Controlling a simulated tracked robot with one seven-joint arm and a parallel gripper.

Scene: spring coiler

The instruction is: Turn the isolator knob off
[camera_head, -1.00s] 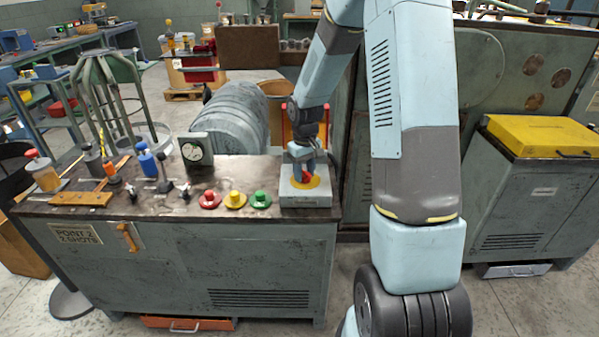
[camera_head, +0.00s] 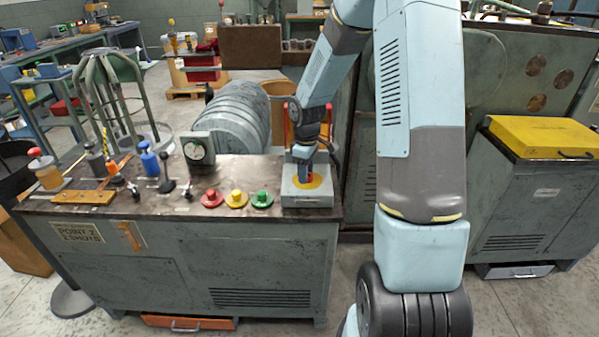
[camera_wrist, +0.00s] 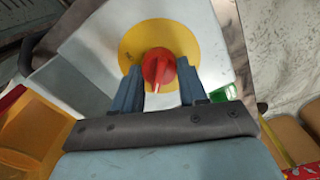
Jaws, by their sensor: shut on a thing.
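The isolator knob (camera_wrist: 158,67) is red with a pale pointer line, on a yellow disc (camera_wrist: 137,40) on top of a grey box (camera_wrist: 85,62). In the head view the box (camera_head: 308,200) sits at the right end of the bench, with part of the yellow disc (camera_head: 318,182) showing and the knob mostly hidden by my gripper. My gripper (camera_wrist: 161,78) has one finger on each side of the knob and is shut on it. In the head view my gripper (camera_head: 304,176) points down onto the box. The pointer line faces the gripper's palm side in the wrist view.
Red (camera_head: 212,198), yellow (camera_head: 236,199) and green (camera_head: 262,199) buttons stand left of the box. A gauge (camera_head: 197,149) and several levers are further left on the bench (camera_head: 160,208). A yellow case (camera_head: 545,136) lies on the cabinet at right.

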